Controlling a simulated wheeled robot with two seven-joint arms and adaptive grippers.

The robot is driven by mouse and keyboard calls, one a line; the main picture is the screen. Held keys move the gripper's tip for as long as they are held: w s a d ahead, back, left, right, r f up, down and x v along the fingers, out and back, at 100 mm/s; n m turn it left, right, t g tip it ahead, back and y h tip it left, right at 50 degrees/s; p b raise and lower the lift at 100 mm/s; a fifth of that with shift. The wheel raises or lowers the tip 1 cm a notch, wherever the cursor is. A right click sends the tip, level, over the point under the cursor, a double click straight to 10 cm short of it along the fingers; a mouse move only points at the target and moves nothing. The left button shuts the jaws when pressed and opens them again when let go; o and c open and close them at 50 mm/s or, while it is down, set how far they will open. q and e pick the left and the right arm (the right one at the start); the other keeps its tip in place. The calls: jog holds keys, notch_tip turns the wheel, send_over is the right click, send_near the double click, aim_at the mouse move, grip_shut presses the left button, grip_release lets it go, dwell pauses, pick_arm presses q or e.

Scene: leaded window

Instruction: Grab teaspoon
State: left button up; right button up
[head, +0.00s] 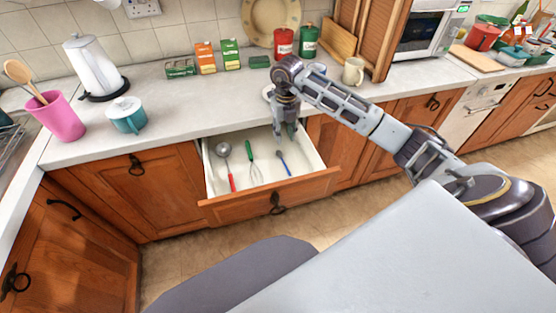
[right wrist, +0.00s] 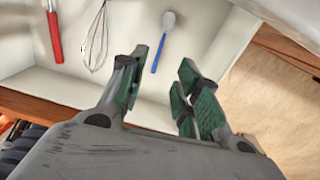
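An open drawer (head: 215,180) holds three utensils in the head view. The blue-handled teaspoon (head: 284,163) lies at the right inside it, and shows in the right wrist view (right wrist: 162,42) with its grey bowl at the top. My right gripper (head: 287,138) is above the back right of the drawer. In the right wrist view its green-padded fingers (right wrist: 160,90) are apart with nothing between them, and the teaspoon's handle lies beyond the gap. The fingers appear apart from the spoon. My left gripper is not in view.
A red-handled ladle (head: 226,165) and a green-handled whisk (head: 252,160) lie left of the teaspoon. The drawer front (head: 300,190) and side walls bound the space.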

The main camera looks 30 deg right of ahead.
send_over(284, 162)
notch_tip(284, 162, down, 8)
jog(key=shift+w+r, duration=0.1)
jog(key=shift+r, duration=0.1)
jog(key=shift+f, duration=0.45)
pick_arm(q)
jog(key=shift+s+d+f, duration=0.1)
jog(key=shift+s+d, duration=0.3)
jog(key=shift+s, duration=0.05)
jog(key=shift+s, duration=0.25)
pick_arm(e)
jog(key=shift+f, duration=0.1)
jog(key=shift+f, duration=2.5)
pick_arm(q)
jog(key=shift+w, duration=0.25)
